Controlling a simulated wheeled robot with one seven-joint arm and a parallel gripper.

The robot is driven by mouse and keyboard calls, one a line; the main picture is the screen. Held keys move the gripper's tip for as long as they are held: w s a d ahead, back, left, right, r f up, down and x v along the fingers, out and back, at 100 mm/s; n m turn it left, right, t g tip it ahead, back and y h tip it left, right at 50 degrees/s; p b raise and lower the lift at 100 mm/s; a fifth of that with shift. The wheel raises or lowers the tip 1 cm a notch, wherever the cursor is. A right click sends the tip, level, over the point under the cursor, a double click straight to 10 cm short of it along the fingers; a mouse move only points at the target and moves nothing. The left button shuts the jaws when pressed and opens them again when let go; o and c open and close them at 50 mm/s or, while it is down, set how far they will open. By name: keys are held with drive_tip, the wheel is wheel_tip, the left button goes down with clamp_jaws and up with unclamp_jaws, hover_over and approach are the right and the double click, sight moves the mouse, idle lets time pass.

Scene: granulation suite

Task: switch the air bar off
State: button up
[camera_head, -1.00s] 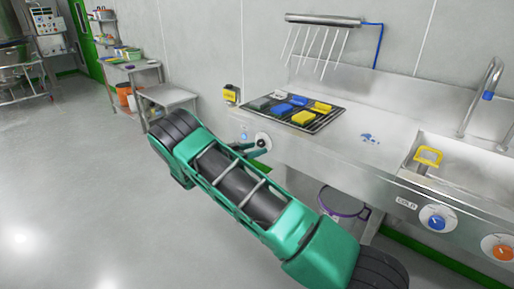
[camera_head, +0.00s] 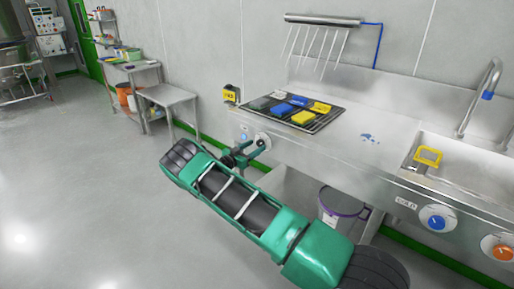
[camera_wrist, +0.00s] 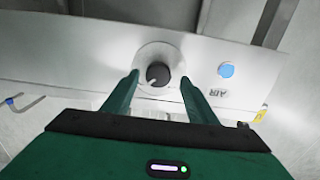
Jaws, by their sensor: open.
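The air bar (camera_head: 322,20) is a silver tube on the wall with pale streaks slanting down from it. In the wrist view a black knob (camera_wrist: 158,74) on a round pale plate sits on the steel front panel, beside a blue disc (camera_wrist: 226,70) and an AIR label (camera_wrist: 216,92). My gripper (camera_wrist: 159,76) is open, one finger on each side of the knob, with visible gaps to it. I cannot tell how far the fingertips are from the panel. In the head view my gripper (camera_head: 246,153) is at the panel's left end, partly covering the knob's plate.
A black rack (camera_head: 318,122) with blue, yellow and grey blocks lies on the counter above the panel. The sink (camera_head: 470,155) is at right, with a blue COLD knob (camera_head: 438,217) and an orange knob (camera_head: 499,248). A bucket (camera_head: 340,205) stands below. Floor at left is clear.

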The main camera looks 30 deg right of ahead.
drive_tip(key=shift+x, duration=1)
drive_tip(key=c, duration=1.1)
drive_tip(key=shift+o, duration=0.2)
drive_tip(key=shift+d, duration=0.1)
drive_tip(key=shift+w, duration=0.1)
